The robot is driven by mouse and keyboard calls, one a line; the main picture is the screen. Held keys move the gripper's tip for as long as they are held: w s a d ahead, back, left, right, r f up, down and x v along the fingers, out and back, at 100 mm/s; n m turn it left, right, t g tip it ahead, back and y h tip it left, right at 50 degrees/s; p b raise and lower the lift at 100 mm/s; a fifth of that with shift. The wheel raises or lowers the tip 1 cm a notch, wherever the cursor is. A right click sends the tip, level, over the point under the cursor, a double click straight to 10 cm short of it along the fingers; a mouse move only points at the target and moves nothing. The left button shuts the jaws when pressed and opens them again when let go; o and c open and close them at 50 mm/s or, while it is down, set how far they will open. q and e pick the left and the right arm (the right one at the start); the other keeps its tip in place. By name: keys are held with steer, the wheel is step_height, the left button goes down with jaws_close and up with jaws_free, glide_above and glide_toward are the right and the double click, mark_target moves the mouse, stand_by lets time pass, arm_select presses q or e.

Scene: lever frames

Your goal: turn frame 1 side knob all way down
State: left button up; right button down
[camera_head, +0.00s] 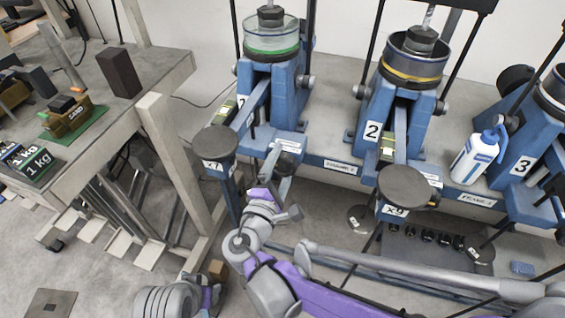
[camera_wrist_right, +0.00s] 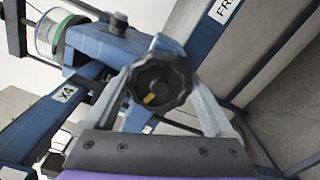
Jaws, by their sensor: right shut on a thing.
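Frame 1 (camera_head: 271,90) is the leftmost blue lever frame, with a clear, green-banded cylinder on top and a round weight hanger pad in front. Its side knob (camera_wrist_right: 160,82) is black and lobed, with a yellow mark facing the right wrist camera. My right gripper (camera_wrist_right: 165,100) is shut on this knob, one grey finger on each side. In the head view the right gripper (camera_head: 281,168) reaches up to the frame's front right side, and the knob is largely hidden. My left gripper (camera_head: 212,290) shows small at the bottom left, away from the frame; its jaws are unclear.
Frame 2 (camera_head: 399,85) and frame 3 (camera_head: 520,150) stand to the right on the grey bench. A white and blue bottle (camera_head: 475,158) stands between them. A side table (camera_head: 100,80) at left bears weights and a dark brick. Frame 1's blue beam lies close to my right gripper.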

steer(key=shift+c, duration=0.8)
jaws_free()
steer(key=shift+n, duration=0.3)
steer(key=shift+o, duration=0.8)
steer(key=shift+w, duration=0.1)
steer(key=shift+p+v, duration=0.3)
steer(key=shift+v, duration=2.7)
